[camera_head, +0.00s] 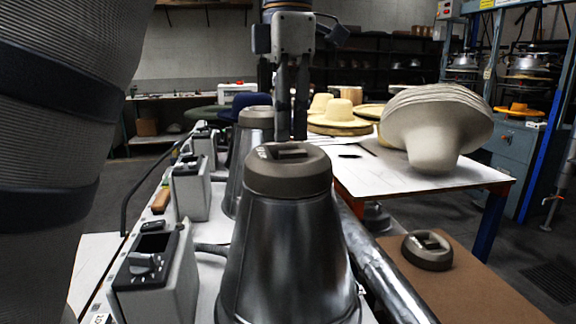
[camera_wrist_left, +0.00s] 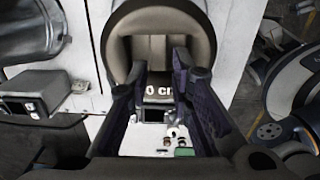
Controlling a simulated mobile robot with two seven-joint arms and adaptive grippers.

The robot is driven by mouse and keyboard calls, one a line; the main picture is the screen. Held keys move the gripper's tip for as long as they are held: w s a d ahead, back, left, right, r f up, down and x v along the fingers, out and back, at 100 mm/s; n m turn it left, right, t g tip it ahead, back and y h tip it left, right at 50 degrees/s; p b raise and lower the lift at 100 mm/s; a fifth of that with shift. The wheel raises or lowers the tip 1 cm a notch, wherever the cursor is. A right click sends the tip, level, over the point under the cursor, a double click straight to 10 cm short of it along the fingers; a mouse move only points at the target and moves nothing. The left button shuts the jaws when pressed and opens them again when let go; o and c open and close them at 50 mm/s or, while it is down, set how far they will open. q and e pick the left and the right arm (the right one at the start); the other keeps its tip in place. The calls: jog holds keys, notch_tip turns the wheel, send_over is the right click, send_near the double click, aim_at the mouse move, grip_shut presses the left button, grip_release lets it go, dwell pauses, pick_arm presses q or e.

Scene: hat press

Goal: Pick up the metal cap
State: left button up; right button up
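A grey-brown metal cap (camera_head: 288,172) with a raised handle sits on the large front steel cone. A similar cap (camera_head: 256,117) tops the cone behind it, and another (camera_head: 427,251) lies on the brown board at right. My left gripper (camera_head: 291,122) points down just behind the front cap, which hides its fingertips. In the left wrist view, its fingers (camera_wrist_left: 160,66) are spread with a gap between them and overlap a round cap (camera_wrist_left: 165,20). I cannot tell which cap that is or whether the fingers touch it. My right gripper is not in view.
The front cone (camera_head: 285,250) stands beside grey control boxes (camera_head: 158,275). A steel pipe (camera_head: 380,262) runs along its right. A white table (camera_head: 410,184) holds stacked felt hats (camera_head: 436,120). The brown board (camera_head: 465,295) has bare room around its cap.

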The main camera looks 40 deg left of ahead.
aim_at(288, 151)
pick_arm(q)
notch_tip(288, 151, down, 5)
jog(key=shift+f, duration=0.1)
jog(key=shift+w, duration=0.1)
grip_shut()
jog(key=shift+a, duration=0.1)
